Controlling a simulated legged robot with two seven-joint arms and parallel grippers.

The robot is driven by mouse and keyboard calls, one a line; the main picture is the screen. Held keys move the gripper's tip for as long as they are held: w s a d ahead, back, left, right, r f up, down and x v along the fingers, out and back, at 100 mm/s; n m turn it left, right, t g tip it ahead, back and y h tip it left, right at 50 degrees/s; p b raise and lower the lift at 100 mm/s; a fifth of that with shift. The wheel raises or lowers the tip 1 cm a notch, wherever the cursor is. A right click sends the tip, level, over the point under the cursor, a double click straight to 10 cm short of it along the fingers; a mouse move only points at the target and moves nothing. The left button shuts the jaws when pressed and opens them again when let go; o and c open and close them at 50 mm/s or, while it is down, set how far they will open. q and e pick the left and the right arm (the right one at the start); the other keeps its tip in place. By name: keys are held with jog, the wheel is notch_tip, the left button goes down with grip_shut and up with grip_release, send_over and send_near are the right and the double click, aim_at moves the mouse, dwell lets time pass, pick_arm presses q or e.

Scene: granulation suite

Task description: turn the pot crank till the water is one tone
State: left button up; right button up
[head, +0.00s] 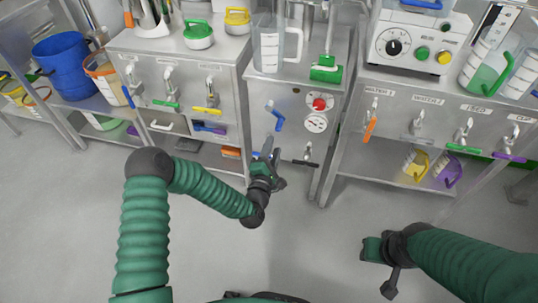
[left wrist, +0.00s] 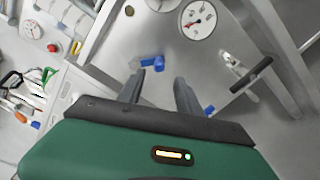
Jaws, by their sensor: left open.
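A blue crank-like handle (head: 276,116) sticks out of the front panel of the middle steel cabinet (head: 290,100). It also shows in the left wrist view (left wrist: 150,62), just beyond the fingertips. I cannot tell for sure that it is the pot crank. My left gripper (head: 268,152) is below the handle, in front of the panel. Its two fingers (left wrist: 158,82) are apart with nothing between them, and it is not touching the handle as far as I see. My right gripper (head: 384,256) hangs over the floor at the right; its jaws are unclear. No water inside a pot is visible.
A red knob (head: 319,103), a gauge (head: 316,122) and a black-handled tap (head: 305,161) are on the same panel. The floor in front is clear.

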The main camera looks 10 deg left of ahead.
pick_arm(q)
jog(key=s+p, duration=0.1)
jog(key=s, duration=0.5)
jog(key=shift+a+f, duration=0.1)
dwell(0.8)
